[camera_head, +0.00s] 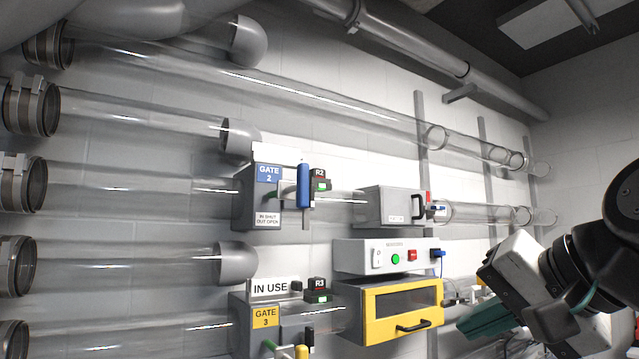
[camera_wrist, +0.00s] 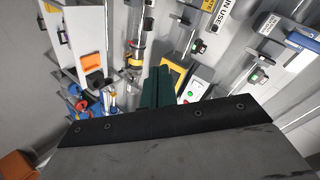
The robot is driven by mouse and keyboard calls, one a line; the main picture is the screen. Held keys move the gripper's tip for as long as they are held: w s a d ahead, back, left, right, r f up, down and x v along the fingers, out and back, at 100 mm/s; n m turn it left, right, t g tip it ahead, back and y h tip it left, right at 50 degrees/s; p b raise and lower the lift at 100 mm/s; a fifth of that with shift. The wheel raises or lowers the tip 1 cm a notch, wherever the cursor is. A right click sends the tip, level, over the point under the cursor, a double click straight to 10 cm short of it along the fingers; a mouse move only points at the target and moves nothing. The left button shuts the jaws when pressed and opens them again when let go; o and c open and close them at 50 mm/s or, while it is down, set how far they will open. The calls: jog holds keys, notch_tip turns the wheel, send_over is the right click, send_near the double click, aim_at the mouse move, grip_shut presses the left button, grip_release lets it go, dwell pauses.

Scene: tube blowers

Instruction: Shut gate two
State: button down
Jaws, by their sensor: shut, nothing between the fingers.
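Gate two is a grey box (camera_head: 257,205) on a clear tube in the head view. It bears a blue "GATE 2" label and a small plate that seems to read "IN SHUT OUT OPEN". Its upright blue handle (camera_head: 303,186) stands beside the box's right side. The R2 indicator (camera_head: 321,182) behind the handle shows green. In the wrist view a blue handle (camera_wrist: 303,41) shows at the right edge. My gripper (camera_head: 468,326) is shut and empty at the lower right, well away from the handle. Its dark green fingers also show in the wrist view (camera_wrist: 158,75).
Gate three (camera_head: 265,330), with a yellow label, an "IN USE" sign and a green R3 light, sits below gate two. A switch box (camera_head: 390,256) and a yellow windowed box (camera_head: 400,312) lie between my gripper and the gates. Several clear tubes run along the wall.

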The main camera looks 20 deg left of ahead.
jog(key=a+r+m+t+y, duration=0.25)
jog(key=a+r, duration=0.35)
jog(key=r, duration=0.4)
jog(key=a+r+m+t+y, duration=0.1)
jog(key=a+r+m+y, duration=0.15)
jog(key=a+r, duration=0.55)
send_near(307, 184)
jog(key=shift+y, duration=0.3)
jog(key=x, duration=0.5)
jog(key=shift+w+f, duration=0.2)
jog(key=shift+x, duration=0.75)
